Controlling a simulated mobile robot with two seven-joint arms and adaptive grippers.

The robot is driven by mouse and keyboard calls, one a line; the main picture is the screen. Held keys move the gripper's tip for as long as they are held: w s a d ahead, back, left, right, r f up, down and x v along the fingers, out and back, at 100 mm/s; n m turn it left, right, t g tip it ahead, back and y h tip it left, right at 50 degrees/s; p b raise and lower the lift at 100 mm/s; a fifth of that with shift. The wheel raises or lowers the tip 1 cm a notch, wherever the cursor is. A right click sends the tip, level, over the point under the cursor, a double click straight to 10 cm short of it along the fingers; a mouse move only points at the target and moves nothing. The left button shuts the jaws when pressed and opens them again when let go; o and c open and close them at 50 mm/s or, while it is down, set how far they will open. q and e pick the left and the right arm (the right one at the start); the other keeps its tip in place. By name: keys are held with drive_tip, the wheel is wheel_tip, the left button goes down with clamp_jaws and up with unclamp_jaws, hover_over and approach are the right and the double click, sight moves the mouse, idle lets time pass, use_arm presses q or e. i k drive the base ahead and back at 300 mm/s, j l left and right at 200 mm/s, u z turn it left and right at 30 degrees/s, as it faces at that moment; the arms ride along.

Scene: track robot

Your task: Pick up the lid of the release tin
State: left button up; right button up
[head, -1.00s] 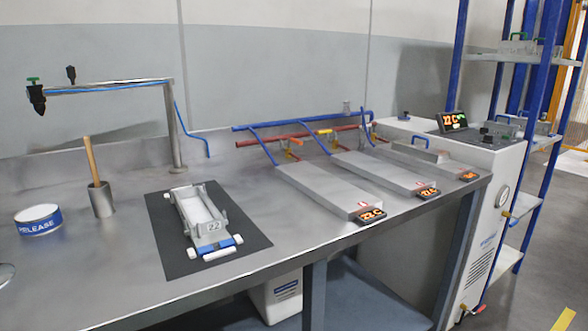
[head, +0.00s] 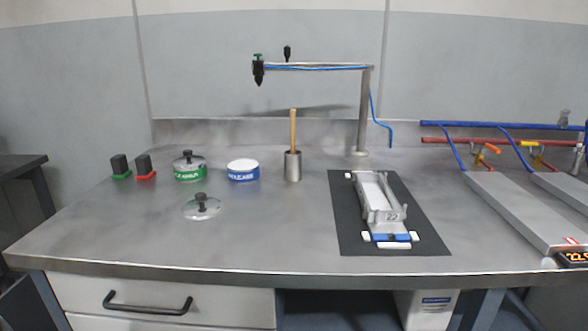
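The release tin (head: 243,171) is a low round tin with a blue label and a white top surface, standing left of centre on the steel bench. A round lid (head: 202,206) with a dark knob lies flat on the bench in front of the tins, a little left of the release tin. A second tin (head: 189,168) with a green label stands left of the release tin and has a lid with a dark knob on it. Neither of my grippers shows in the head view.
A cup with a wooden-handled tool (head: 293,165) stands right of the release tin. A metal mould (head: 382,206) lies on a black mat (head: 428,228). Two dark blocks on green and red bases (head: 144,168) stand at left. A pipe arm (head: 318,67) overhangs the back. The front left bench is clear.

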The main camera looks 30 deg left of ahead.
sight(201, 208)
drive_tip(key=u, duration=1.35)
